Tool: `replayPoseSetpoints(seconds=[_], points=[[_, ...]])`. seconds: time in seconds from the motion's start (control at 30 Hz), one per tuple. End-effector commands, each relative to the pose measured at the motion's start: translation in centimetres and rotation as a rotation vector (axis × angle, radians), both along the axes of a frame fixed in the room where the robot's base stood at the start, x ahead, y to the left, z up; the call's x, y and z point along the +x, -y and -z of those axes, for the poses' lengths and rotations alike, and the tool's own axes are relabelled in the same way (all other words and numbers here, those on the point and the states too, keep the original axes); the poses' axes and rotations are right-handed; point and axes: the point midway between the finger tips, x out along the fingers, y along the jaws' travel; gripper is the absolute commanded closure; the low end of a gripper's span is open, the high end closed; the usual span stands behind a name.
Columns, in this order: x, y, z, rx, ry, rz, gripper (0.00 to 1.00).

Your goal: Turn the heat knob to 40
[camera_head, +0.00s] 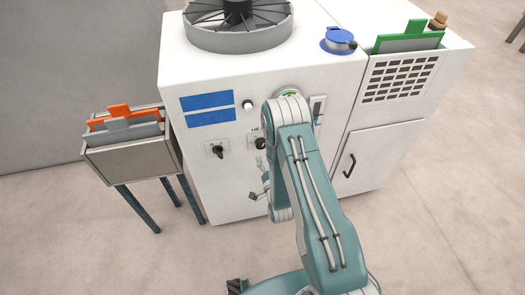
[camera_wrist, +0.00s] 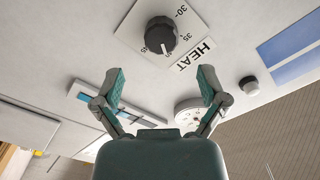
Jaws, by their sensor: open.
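The heat knob (camera_wrist: 161,35) is dark and round, on a white plate with the word HEAT, at the top of the wrist view. In the head view the knob (camera_head: 260,143) sits on the machine's white front, left of my arm. My gripper (camera_wrist: 161,73) is open and empty, its two fingers apart below the knob and not around it. In the head view its fingers (camera_head: 259,178) show small, below the knob and partly behind my arm.
A second black knob (camera_head: 217,151) and a small round button (camera_head: 248,104) are on the same front. A round gauge (camera_wrist: 188,110) and a switch plate (camera_wrist: 118,105) lie near my fingers. A bin (camera_head: 130,160) stands left of the machine. Floor is clear at front left.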

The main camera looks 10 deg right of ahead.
Motion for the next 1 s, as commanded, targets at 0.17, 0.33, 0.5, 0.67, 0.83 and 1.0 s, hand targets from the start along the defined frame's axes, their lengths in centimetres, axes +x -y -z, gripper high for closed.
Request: replayPoseSetpoints(seconds=[0.17,0.33,0.5,0.67,0.83,1.0], points=[[-3.0,0.0,0.1,0.000,-0.002,0.001,0.08],[-4.2,0.0,0.0,0.000,0.000,0.000,0.08],[-4.3,0.0,0.0,0.000,0.001,0.000,0.08],[-4.3,0.0,0.0,0.000,0.001,0.001,0.08],[-4.3,0.0,0.0,0.000,0.001,0.001,0.08],[-3.0,0.0,-1.3,-0.020,-0.020,0.000,0.08]])
